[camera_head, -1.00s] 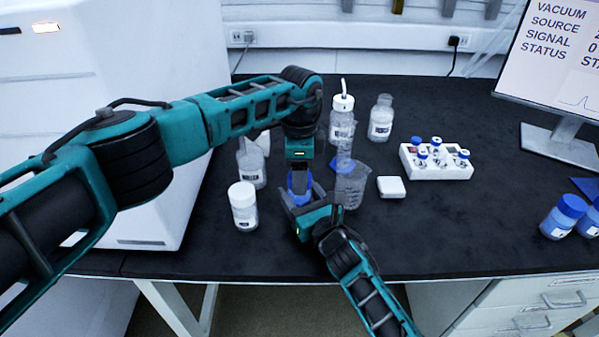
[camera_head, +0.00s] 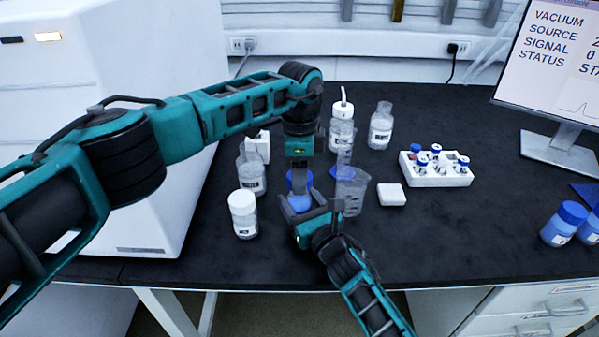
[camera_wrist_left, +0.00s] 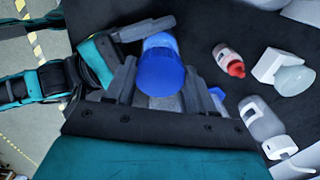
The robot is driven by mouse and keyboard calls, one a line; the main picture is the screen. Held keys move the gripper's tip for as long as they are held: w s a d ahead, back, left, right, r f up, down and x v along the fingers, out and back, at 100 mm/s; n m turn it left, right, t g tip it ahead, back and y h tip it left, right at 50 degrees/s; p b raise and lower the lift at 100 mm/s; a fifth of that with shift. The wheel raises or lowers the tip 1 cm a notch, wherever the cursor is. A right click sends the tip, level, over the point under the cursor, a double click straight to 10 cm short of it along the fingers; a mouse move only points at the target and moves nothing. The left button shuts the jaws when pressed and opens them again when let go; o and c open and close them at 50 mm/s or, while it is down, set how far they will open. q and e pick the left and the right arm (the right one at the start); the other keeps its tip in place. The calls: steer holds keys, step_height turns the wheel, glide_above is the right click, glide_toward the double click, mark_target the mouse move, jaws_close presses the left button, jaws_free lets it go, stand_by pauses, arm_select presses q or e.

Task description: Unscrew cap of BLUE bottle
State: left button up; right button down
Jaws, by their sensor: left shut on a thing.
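The BLUE bottle (camera_head: 299,203) stands near the table's front, left of the middle. Its blue cap (camera_head: 297,180) shows under my left gripper (camera_head: 299,168), which points straight down from above. In the left wrist view the blue cap (camera_wrist_left: 163,68) sits between the fingers of my left gripper (camera_wrist_left: 158,88), shut on it. My right gripper (camera_head: 313,213) reaches in from the front, its fingers around the bottle's body at low height. Whether they touch the body is unclear. The cap's thread and the bottle's neck are hidden.
A white-capped jar (camera_head: 243,215) and a clear bottle (camera_head: 251,172) stand close on the left. A beaker (camera_head: 352,192) and a small white box (camera_head: 391,195) are on the right. A vial rack (camera_head: 437,172) stands further right.

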arm_select(q)
steer(key=shift+r, duration=2)
arm_select(e)
steer(key=shift+c, duration=0.8)
jaws_free()
